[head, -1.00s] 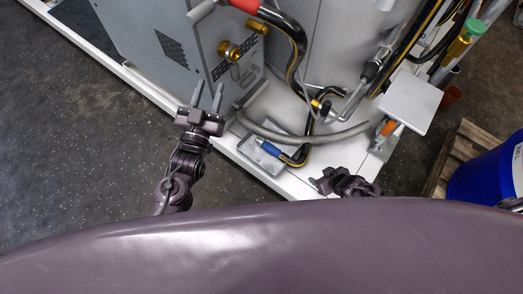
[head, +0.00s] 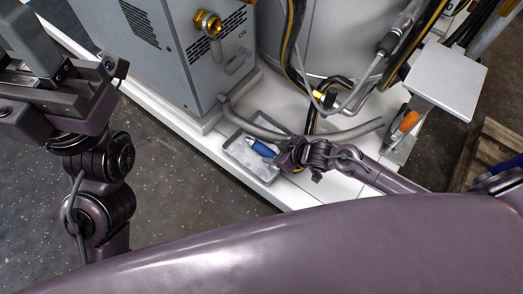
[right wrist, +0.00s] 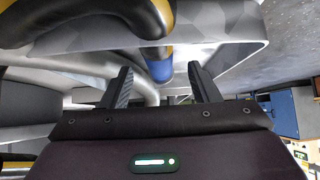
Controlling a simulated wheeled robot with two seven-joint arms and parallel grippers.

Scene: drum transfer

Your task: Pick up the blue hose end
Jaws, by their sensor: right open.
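The blue hose end (head: 263,149) sits over a small grey tray (head: 237,150) on the white platform, joined to a black hose with a yellow stripe. My right gripper (head: 281,153) is close beside it and hides part of the hose. In the right wrist view the open right gripper (right wrist: 159,76) has the blue hose end (right wrist: 158,70) showing between its two fingers. Whether they touch it I cannot tell. My left gripper (head: 35,50) is large at the upper left, partly cut off, away from the hose; its opening is unclear.
A grey cabinet (head: 170,45) with a brass fitting (head: 208,23) stands behind the tray. A grey hose (head: 340,135) curves across the white platform (head: 180,130). A square plate (head: 440,80) and an orange-handled part (head: 405,123) are at the right.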

